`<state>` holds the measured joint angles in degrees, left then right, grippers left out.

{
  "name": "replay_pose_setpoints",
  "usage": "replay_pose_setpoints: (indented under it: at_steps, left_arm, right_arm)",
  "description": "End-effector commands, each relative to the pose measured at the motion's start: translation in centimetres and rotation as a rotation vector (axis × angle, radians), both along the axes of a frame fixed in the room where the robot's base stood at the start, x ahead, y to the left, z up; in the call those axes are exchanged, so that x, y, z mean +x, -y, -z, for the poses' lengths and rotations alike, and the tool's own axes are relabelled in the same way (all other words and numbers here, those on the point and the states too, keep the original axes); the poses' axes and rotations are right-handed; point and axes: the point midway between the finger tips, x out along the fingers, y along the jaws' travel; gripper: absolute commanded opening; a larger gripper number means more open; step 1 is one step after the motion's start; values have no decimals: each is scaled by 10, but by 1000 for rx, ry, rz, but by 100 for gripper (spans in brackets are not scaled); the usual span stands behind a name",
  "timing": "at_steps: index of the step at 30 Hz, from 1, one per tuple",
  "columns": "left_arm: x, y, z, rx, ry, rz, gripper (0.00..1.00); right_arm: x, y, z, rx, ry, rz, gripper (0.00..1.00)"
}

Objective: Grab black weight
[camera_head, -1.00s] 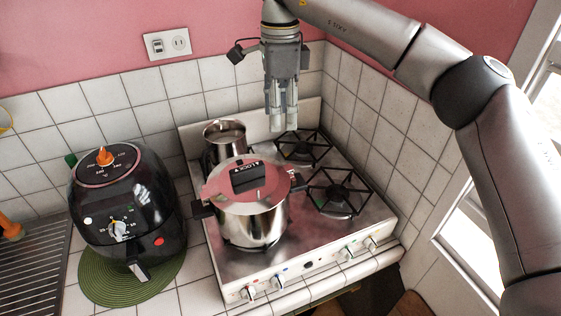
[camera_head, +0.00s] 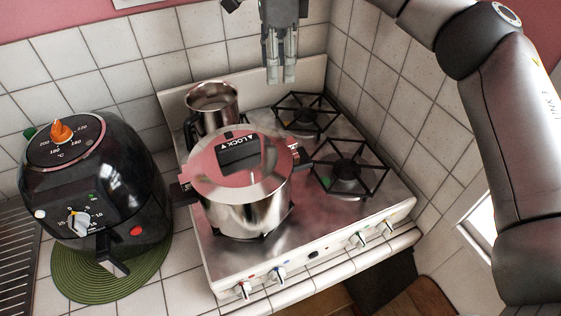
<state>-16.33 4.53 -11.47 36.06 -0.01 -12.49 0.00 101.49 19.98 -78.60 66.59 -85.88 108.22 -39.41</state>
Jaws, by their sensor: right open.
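A silver pot (camera_head: 244,219) with a shiny lid (camera_head: 205,172) stands on the stove's front left part. On the lid sits a black block marked "LOCK" (camera_head: 239,155), the only thing I see that may be the black weight. My right gripper (camera_head: 282,78) hangs in from the top edge, fingers pointing down, open and empty. In the picture it is above and right of the black block, clearly apart from it. My left gripper is out of view.
A smaller steel pot (camera_head: 212,108) stands behind the big pot. The right burners (camera_head: 345,175) are empty. A black air fryer (camera_head: 95,185) stands left on a green mat (camera_head: 75,278). Tiled walls close off the back and right.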

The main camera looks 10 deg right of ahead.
Motion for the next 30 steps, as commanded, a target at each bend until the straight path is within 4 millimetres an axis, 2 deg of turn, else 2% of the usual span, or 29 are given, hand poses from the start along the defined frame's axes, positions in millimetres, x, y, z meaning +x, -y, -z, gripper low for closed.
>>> replay_pose_setpoints:
  at_steps: [1, 7, 12, 15, 21, 30]
  left_arm:
    - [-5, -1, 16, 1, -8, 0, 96]
    - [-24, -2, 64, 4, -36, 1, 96]
    - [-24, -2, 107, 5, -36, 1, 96]
    - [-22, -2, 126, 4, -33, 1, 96]
    - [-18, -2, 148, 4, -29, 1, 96]
    - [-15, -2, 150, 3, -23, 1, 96]
  right_arm:
    - [0, 0, 16, 0, -1, 0, 48]
    - [0, 0, 63, -1, -1, 0, 48]
    - [0, 0, 106, 0, -1, 0, 48]
    - [1, 0, 125, 0, 0, 0, 48]
    - [1, 0, 147, 0, 0, 0, 48]
    - [1, 1, 161, -1, -2, 0, 48]
